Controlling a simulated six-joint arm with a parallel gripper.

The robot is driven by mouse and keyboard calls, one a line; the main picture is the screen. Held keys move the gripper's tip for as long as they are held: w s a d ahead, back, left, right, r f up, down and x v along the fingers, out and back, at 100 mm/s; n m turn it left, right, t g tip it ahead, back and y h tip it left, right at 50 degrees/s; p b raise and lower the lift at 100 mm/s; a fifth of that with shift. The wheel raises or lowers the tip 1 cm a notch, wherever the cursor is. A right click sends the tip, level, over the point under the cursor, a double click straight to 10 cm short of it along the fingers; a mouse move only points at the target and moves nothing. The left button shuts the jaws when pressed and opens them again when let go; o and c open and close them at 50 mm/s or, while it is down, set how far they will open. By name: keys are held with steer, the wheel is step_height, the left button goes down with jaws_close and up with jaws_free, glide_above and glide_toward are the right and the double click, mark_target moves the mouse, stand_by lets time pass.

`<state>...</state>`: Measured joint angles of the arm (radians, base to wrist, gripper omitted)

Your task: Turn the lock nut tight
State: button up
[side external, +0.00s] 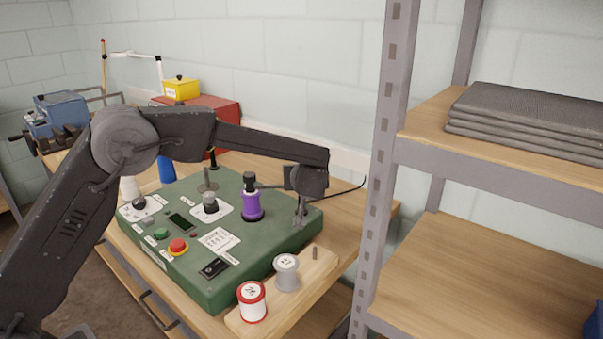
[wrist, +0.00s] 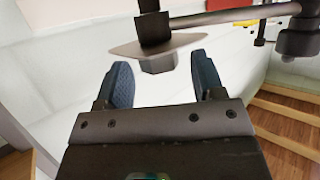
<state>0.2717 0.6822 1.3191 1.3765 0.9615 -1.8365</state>
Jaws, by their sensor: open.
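The lock nut (wrist: 160,64) appears to be the dark grey hexagonal piece against a thin flat plate on a dark post in the wrist view. My gripper (wrist: 165,75) is open in that view, with one dark blue finger on each side of the nut and a visible gap to each. The fingers look apart from the nut, but I cannot tell the depth. In the side external view my arm reaches over the right part of the green machine box (side external: 225,268). The nut is too small to pick out there.
A purple spool (side external: 252,206) stands upright on the box. A red-rimmed spool (side external: 252,302) and a grey spool (side external: 286,272) stand on a wooden board in front. A metal shelf (side external: 480,160) stands to the right.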

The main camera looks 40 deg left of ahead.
steer(key=shift+x, duration=1)
steer(key=c, duration=0.9)
